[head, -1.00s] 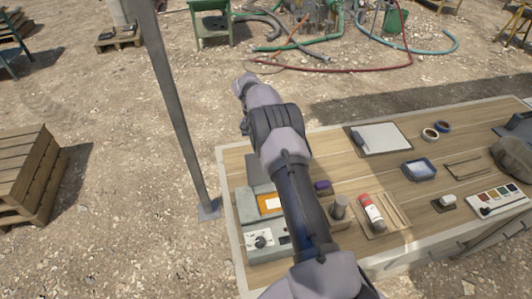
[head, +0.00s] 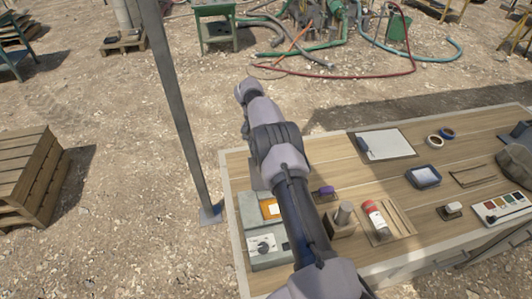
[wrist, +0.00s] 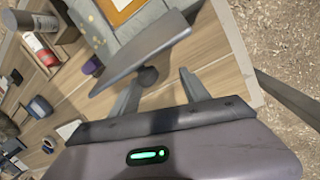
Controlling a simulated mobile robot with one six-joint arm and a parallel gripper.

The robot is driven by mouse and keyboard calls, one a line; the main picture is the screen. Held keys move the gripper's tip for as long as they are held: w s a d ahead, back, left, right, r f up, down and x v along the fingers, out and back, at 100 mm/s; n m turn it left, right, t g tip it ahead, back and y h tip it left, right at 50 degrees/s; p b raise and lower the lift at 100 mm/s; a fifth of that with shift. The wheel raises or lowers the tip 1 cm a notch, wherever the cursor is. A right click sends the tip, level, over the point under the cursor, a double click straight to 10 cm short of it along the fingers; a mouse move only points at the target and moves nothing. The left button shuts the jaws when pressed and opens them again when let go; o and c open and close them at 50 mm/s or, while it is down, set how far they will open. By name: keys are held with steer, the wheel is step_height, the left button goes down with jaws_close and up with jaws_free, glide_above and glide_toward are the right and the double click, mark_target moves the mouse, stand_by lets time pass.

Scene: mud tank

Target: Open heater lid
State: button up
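The heater (head: 268,243) is a light grey box with a dial and an orange-framed panel, at the near left corner of the bench. My arm covers part of it. Its dark grey lid (wrist: 140,52) shows in the wrist view as a flat plate with a round dark knob (wrist: 148,76). The lid looks tilted up from the light grey body, but I cannot tell how far. My gripper (wrist: 160,77) is open, with its fingers apart on either side of the knob. I cannot tell whether either finger touches it. The gripper is hidden in the head view.
Close right of the heater are a purple block (head: 326,191), a grey cylinder on a wooden stand (head: 342,229) and a red-and-white can (head: 375,217). A metal post (head: 178,110) stands left of the bench. A pallet stack (head: 28,178) is farther left, with open gravel between.

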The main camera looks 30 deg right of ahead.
steer(key=shift+s+r, duration=0.3)
steer(key=shift+r, duration=0.7)
steer(key=shift+s+r, duration=0.3)
steer(key=shift+r, duration=0.65)
steer(key=s+a, duration=0.2)
steer(key=s, duration=0.5)
steer(key=s+a+r, duration=0.1)
steer(key=s+a, duration=0.1)
steer(key=s, duration=0.5)
steer(key=shift+s+a+r+b, duration=0.15)
steer(key=shift+s+a+b, duration=0.05)
steer(key=shift+a+b, duration=0.1)
